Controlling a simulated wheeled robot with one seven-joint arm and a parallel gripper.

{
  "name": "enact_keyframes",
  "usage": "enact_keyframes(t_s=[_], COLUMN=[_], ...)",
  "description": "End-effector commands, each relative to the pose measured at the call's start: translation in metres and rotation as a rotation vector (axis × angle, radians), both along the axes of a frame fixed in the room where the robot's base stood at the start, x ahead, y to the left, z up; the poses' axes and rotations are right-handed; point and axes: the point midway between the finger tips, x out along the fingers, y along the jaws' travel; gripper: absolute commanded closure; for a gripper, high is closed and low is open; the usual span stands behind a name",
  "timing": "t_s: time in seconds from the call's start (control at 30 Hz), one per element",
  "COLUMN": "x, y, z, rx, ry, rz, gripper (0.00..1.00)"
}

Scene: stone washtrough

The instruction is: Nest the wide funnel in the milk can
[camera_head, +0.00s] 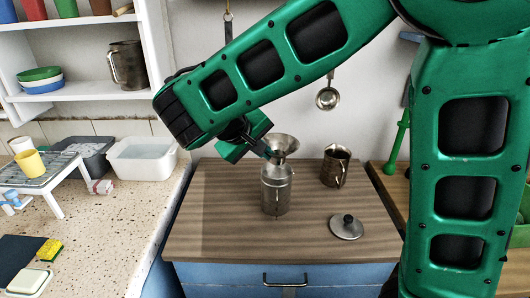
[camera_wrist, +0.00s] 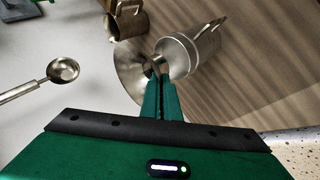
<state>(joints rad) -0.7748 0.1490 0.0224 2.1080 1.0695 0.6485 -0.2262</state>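The wide metal funnel (camera_head: 283,142) is upright, mouth up, just above the mouth of the grey milk can (camera_head: 277,192). The can stands upright on the wooden top. My gripper (camera_head: 268,152) reaches in from the left and is shut on the funnel. In the wrist view the fingers (camera_wrist: 159,78) are close together at the funnel's narrow part, with its cone (camera_wrist: 129,66) flaring to the left and the can (camera_wrist: 192,50) beyond. I cannot tell whether the spout tip is inside the can's mouth.
A metal jug (camera_head: 332,170) stands behind the can to the right. A round lid with a dark knob (camera_head: 346,228) lies at the front right. A ladle (camera_head: 327,98) hangs on the wall. A white basin (camera_head: 142,158) sits on the stone counter at left.

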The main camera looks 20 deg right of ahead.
Motion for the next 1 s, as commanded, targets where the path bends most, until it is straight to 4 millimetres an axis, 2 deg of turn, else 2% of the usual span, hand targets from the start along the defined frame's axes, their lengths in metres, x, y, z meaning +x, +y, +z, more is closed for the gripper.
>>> enact_keyframes(t_s=[0.27, 1.0], x=[0.000, 0.000], y=[-0.001, -0.001], z=[-0.001, -0.019], rx=[-0.001, -0.001], ry=[0.000, 0.000], rz=[-0.002, -0.002], gripper=[1.00, 1.00])
